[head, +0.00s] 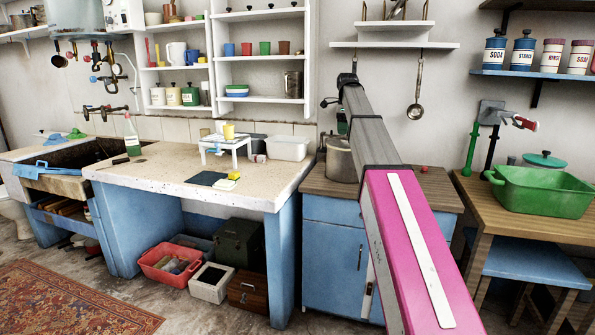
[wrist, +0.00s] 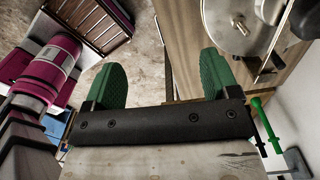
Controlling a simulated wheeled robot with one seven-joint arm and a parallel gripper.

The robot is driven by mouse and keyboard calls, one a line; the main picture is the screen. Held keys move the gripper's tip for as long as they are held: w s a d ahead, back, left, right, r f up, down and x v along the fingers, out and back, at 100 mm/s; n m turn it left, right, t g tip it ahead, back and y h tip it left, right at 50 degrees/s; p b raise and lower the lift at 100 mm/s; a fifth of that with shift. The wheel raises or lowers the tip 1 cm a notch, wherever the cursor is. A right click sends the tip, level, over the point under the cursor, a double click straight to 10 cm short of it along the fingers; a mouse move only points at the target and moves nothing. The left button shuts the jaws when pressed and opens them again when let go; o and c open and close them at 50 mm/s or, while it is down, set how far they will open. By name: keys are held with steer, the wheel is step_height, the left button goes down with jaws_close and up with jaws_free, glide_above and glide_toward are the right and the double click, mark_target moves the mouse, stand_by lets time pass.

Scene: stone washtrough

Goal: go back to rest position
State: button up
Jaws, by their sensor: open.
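My gripper shows in the wrist view (wrist: 161,82) with its two green finger pads spread wide apart and nothing between them. In the head view my arm, with a pink section, reaches up from the bottom right toward the wall. Its far end is over the wooden-topped blue cabinet (head: 333,215), close to a metal pot (head: 340,160), and the fingers there are mostly hidden. In the wrist view a round metal lid (wrist: 225,22) lies beyond the right finger, apart from it.
A stone-topped counter (head: 160,178) carries a small white stand (head: 226,145) and a white tub (head: 288,148). A green basin (head: 540,190) stands on the right table. A ladle (head: 416,95) hangs on the wall near my arm. Floor shows left of the cabinet.

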steer(key=s+f+n, duration=0.4)
steer(key=s+f, duration=0.1)
steer(key=f, duration=0.5)
steer(key=s+f+n, duration=0.3)
steer(key=s+f, duration=0.2)
steer(key=f, duration=0.6)
steer(key=s+f+n, duration=0.4)
steer(key=s+f, duration=0.1)
steer(key=f, duration=0.5)
steer(key=s+f+n, duration=1.1)
steer(key=s+f, duration=0.8)
steer(key=s, duration=0.2)
steer(key=shift+n, duration=0.3)
